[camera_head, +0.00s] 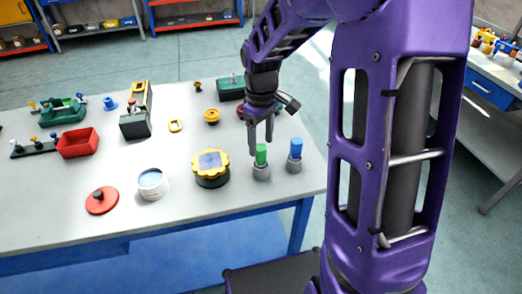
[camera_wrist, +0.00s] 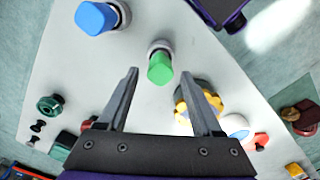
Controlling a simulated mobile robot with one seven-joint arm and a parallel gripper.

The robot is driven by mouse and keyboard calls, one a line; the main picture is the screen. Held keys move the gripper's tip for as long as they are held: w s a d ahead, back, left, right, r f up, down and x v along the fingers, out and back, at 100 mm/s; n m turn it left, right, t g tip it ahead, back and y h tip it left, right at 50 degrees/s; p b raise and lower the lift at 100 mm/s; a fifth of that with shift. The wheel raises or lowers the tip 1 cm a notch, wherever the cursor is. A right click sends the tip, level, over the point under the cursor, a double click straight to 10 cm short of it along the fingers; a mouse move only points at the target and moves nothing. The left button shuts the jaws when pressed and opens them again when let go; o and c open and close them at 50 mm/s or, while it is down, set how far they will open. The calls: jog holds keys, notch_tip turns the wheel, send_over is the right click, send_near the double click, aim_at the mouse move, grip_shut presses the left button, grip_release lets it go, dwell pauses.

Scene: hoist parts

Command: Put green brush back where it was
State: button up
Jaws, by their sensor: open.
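The green brush (camera_head: 261,152) stands upright in a small grey cup (camera_head: 261,173) near the table's front right corner. In the wrist view the green brush (camera_wrist: 160,68) shows between the lines of my two fingertips, with the pale rim of its cup behind it. My gripper (camera_head: 260,143) is open and points down just above the brush, holding nothing. Its fingers also show in the wrist view (camera_wrist: 160,73), apart, one on each side of the green top. I cannot tell whether they reach down around it.
A blue-topped piece (camera_head: 296,148) stands in a similar cup close on the right. A yellow-rimmed round part (camera_head: 210,166) lies to the left, then a white jar (camera_head: 152,184) and a red lid (camera_head: 101,200). A red bin (camera_head: 78,143) stands farther left. Bare table lies between them.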

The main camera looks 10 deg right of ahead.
notch_tip(320, 180, up, 7)
jog(key=shift+f, duration=0.2)
dwell(0.4)
